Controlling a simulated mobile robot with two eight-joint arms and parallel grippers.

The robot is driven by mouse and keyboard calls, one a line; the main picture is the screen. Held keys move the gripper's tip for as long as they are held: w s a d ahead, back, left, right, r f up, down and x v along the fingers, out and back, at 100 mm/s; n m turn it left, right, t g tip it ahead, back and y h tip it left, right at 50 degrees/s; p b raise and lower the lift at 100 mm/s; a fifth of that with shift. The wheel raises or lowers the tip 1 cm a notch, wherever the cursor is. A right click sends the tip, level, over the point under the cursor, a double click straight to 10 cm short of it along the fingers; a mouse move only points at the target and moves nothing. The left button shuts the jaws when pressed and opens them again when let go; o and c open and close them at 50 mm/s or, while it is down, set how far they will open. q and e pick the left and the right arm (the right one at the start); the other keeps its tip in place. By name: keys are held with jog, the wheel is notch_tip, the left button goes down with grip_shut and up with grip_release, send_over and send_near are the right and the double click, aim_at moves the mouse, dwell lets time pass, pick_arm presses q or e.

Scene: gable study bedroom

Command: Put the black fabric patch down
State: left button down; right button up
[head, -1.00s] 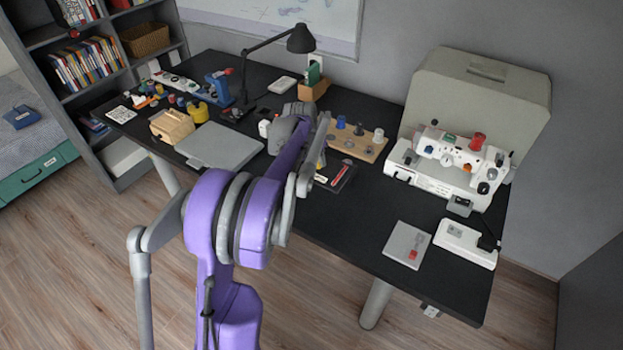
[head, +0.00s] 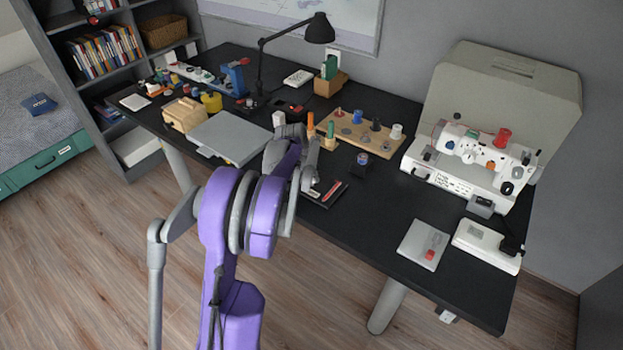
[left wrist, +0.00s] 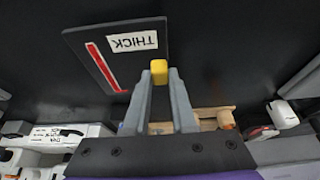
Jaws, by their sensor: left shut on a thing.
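The black fabric patch (left wrist: 112,62) fills the upper left of the left wrist view, with a white "THICK" label and a red stripe. My left gripper (left wrist: 160,80) is shut at the patch's edge, with a small yellow piece (left wrist: 159,71) between its fingertips. In the head view the patch (head: 326,194) is over the front part of the black desk (head: 375,215), right of the grey flat case (head: 228,137). My arm partly hides its left side. Whether it touches the desktop I cannot tell. My right gripper is not in view.
A wooden spool rack (head: 360,135) and a small dark spool (head: 362,160) stand behind the patch. The desk between patch and pad is bare.

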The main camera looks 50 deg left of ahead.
pick_arm(q)
jog(key=shift+f, duration=0.55)
jog(key=shift+f, duration=0.15)
jog(key=c, duration=0.7)
grip_release()
jog(key=shift+c, duration=0.2)
